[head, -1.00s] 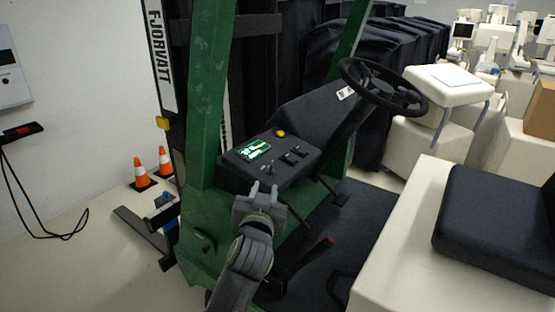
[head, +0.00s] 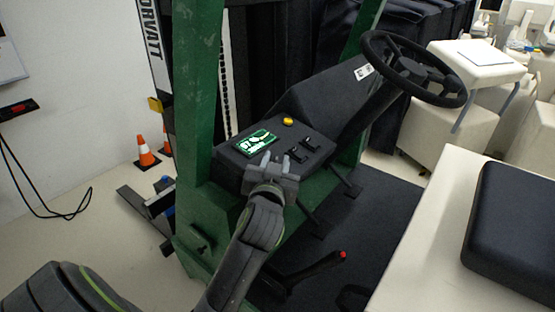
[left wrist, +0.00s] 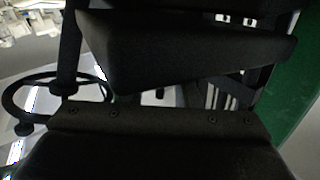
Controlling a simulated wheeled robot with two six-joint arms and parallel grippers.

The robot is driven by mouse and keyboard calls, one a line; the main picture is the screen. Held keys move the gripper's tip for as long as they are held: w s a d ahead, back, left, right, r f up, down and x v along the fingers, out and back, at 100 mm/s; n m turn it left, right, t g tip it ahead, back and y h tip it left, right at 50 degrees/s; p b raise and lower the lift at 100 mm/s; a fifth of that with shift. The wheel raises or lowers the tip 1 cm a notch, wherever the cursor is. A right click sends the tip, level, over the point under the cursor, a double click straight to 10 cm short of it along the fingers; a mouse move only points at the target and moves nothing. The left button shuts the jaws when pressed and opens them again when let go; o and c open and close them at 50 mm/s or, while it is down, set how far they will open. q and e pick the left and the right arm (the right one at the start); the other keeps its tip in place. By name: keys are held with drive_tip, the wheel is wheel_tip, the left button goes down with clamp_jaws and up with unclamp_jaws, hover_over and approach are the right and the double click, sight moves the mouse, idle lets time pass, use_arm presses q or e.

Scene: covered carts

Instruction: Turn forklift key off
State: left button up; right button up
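The forklift's dark console (head: 232,165) slopes beside the green post (head: 198,90). It has a lit green display (head: 254,143), a yellow button (head: 288,122) and black switches (head: 302,154). My left gripper (head: 278,163) is at the console's near edge, just below the display and left of the switches. Its two fingers look apart. I cannot make out the key; the gripper covers that part of the console. In the left wrist view, a dark block (left wrist: 190,50) fills much of the picture, and no key can be told. My right gripper is not in view.
The steering wheel (head: 415,68) stands beyond the console at the right; it also shows in the left wrist view (left wrist: 30,95). A red-tipped lever (head: 315,270) rises from the floor. The black seat (head: 515,225) is at the right. An orange cone (head: 146,152) stands at the left.

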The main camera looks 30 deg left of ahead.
use_arm(q)
drive_tip(key=shift+s, duration=0.1)
drive_tip(key=shift+c, duration=1.1)
clamp_jaws()
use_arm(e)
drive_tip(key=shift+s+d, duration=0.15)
